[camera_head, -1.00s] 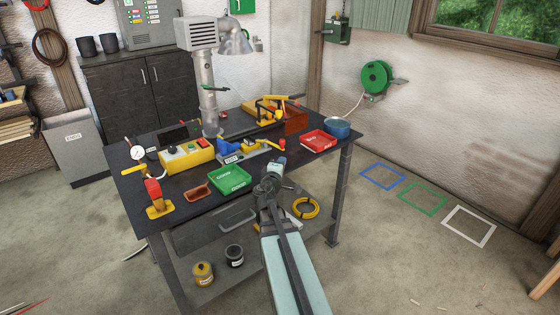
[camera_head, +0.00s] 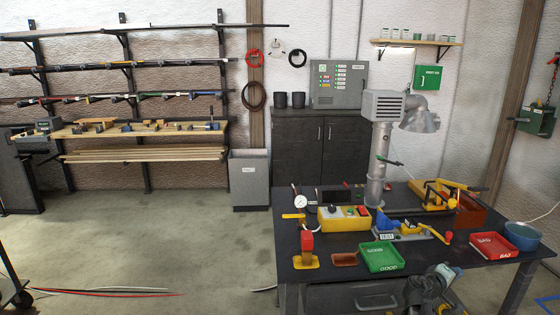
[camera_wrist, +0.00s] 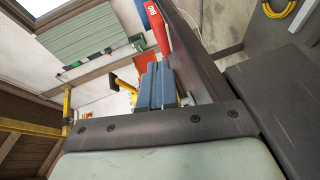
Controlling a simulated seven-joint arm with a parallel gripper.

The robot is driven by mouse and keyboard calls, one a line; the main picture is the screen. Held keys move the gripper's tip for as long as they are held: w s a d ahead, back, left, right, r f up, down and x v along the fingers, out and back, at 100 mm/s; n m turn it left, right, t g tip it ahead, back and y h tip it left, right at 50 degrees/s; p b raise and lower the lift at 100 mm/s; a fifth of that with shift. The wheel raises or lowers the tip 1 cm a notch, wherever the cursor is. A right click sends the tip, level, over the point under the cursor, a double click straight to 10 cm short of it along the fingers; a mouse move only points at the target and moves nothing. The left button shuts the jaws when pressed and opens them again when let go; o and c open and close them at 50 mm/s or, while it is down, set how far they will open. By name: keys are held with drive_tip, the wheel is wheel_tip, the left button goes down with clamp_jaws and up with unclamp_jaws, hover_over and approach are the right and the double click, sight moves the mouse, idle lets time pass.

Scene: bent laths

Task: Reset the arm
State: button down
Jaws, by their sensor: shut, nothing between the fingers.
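My arm shows at the bottom right of the head view, in front of the dark workbench (camera_head: 330,268). The end of my arm with my gripper (camera_head: 440,278) is near the bench's front edge, just right of the green GOOD tray (camera_head: 380,257) in the picture. In the wrist view my gripper's blue-grey fingers (camera_wrist: 156,84) are together, with nothing held between them. The fingertips are small and partly blurred in the head view.
The bench carries a red BAD tray (camera_head: 493,245), a blue bowl (camera_head: 523,236), a yellow control box (camera_head: 344,219) and a grey fume duct (camera_head: 376,170). Wall racks with laths (camera_head: 120,95) stand at the left. The floor (camera_head: 130,250) between is mostly open.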

drive_tip(key=s+a+f+m+g+y, duration=0.3)
drive_tip(key=s+f, duration=0.1)
drive_tip(key=f, duration=0.3)
drive_tip(key=s+a+f+m+g+y, duration=0.2)
drive_tip(key=s+f+y, duration=0.15)
drive_tip(key=f, duration=0.35)
drive_tip(key=s+a+f+g+y, duration=0.1)
drive_tip(key=s+a+f+y, duration=0.15)
drive_tip(key=a+f, duration=0.35)
drive_tip(key=s+a+f+m+g+y, duration=0.1)
drive_tip(key=s+a+f+y, duration=0.1)
drive_tip(key=s+a+f, duration=0.3)
drive_tip(key=s+a+f+g+y, duration=0.1)
drive_tip(key=s+a+f+y, duration=0.1)
drive_tip(key=a+f, duration=0.5)
drive_tip(key=s+a+f+n+g, duration=0.1)
drive_tip(key=s+a+f+g, duration=0.1)
drive_tip(key=s+a+f, duration=0.5)
drive_tip(key=s+a+f+n+g+y, duration=0.1)
drive_tip(key=s+a+f+g, duration=0.2)
drive_tip(key=s+a+f, duration=0.5)
drive_tip(key=s+a, duration=0.4)
drive_tip(key=s, duration=0.3)
drive_tip(key=shift+n+y, duration=0.3)
drive_tip(key=shift+n, duration=0.1)
